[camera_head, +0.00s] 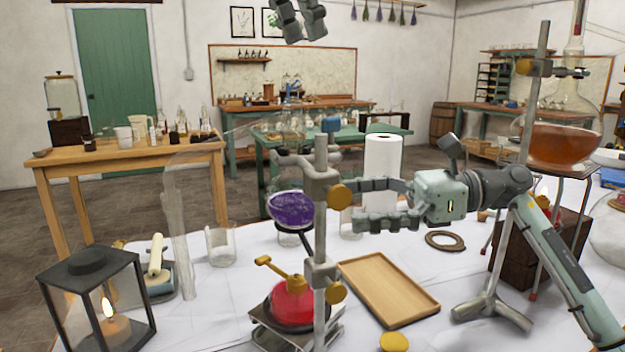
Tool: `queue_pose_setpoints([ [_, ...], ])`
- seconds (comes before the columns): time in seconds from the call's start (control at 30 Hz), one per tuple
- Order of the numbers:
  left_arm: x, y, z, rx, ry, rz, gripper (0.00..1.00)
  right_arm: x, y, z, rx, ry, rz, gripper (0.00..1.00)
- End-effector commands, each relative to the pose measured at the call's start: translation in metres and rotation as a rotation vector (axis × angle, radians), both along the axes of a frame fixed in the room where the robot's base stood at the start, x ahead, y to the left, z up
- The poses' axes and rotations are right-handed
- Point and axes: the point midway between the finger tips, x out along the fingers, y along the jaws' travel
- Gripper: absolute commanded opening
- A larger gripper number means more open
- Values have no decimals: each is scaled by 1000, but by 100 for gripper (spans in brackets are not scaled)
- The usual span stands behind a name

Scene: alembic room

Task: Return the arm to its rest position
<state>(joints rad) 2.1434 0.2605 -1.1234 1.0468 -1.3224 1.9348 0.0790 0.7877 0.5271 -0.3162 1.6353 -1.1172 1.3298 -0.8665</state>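My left gripper (303,32) hangs at the top edge, pointing down, with its two grey fingers apart and nothing between them. Its arm is out of the picture. My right gripper (352,203) reaches in from the right, pointing left, with its fingers apart and no object seen held. Its fingertips lie close to the metal stand (320,240) with yellow knobs in the picture; I cannot tell whether they touch it. A purple-filled vessel (291,209) sits at the stand's left, above a red-filled vessel (293,303).
The white-covered table holds a lantern (95,262), a glass beaker (221,246), a wooden tray (388,289), a paper roll (382,172) and a dark ring (445,241). A tall stand (530,110) and an amber-filled flask (563,142) rise at right.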

Motion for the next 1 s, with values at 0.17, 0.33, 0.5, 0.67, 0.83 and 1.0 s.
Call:
queue_pose_setpoints([
  [0.17, 0, 0, 0, 0, 0, 0, 31, -1, 37, -3, 2, -1, 3, 100],
  [0.33, 0, 0, 0, 0, 0, 0, 31, -1, 71, -6, 3, -1, 3, 100],
  [0.5, 7, -9, -29, 2, 4, -2, 31, 0, 74, -7, 0, 0, -2, 100],
  [0.67, 12, -16, -50, 1, 2, 0, 31, 0, 74, -7, 0, 0, -1, 100],
  [0.83, 16, -21, -63, 1, 1, 1, 31, 0, 74, -7, 0, 0, -1, 100],
  [1.0, 16, -22, -66, 0, 0, 1, 31, 0, 73, -7, 0, 0, -1, 100],
])
